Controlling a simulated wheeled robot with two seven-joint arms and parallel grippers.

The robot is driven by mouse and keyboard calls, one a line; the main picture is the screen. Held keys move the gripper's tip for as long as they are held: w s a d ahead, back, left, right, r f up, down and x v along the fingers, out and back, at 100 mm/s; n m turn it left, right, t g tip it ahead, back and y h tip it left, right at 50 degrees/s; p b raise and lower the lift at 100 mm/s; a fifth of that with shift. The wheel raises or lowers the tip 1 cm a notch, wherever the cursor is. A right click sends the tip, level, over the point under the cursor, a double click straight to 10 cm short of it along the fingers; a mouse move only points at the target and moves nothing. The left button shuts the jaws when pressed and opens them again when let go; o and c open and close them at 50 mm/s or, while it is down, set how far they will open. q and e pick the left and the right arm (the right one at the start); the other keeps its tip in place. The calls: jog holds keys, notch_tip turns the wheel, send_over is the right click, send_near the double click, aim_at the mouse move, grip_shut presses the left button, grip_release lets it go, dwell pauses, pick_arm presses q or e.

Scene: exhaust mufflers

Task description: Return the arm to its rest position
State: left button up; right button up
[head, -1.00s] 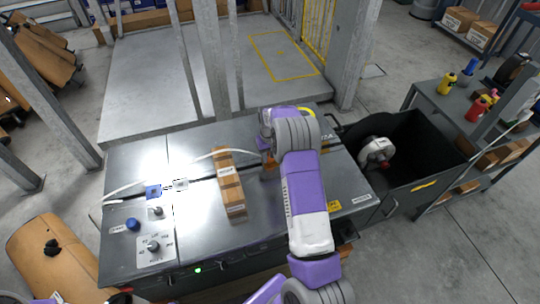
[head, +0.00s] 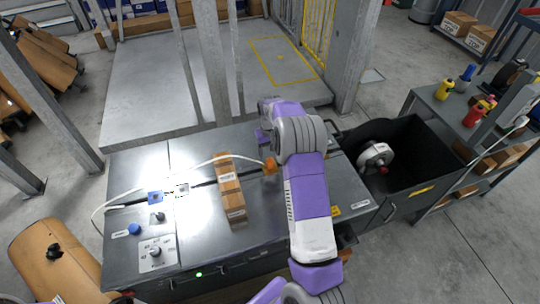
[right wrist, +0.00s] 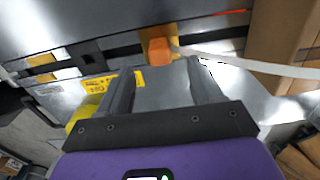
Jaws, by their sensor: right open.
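My right arm, purple and white, reaches over the grey metal bench (head: 190,215) in the head view. Its fingertips are hidden there behind the wrist. In the right wrist view my right gripper (right wrist: 160,72) is open, with nothing between its two dark fingers. Just past the fingertips is an orange block (right wrist: 160,50), apart from the fingers as far as I can see. In the head view this orange block (head: 270,165) sits near the dark slot, at the end of a white strap. My left gripper is not in view.
Knobs are at the bench's left. A black bin (head: 415,160) with a white reel (head: 375,157) adjoins on the right. Metal posts stand behind.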

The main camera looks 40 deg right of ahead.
jog(key=shift+r, duration=0.45)
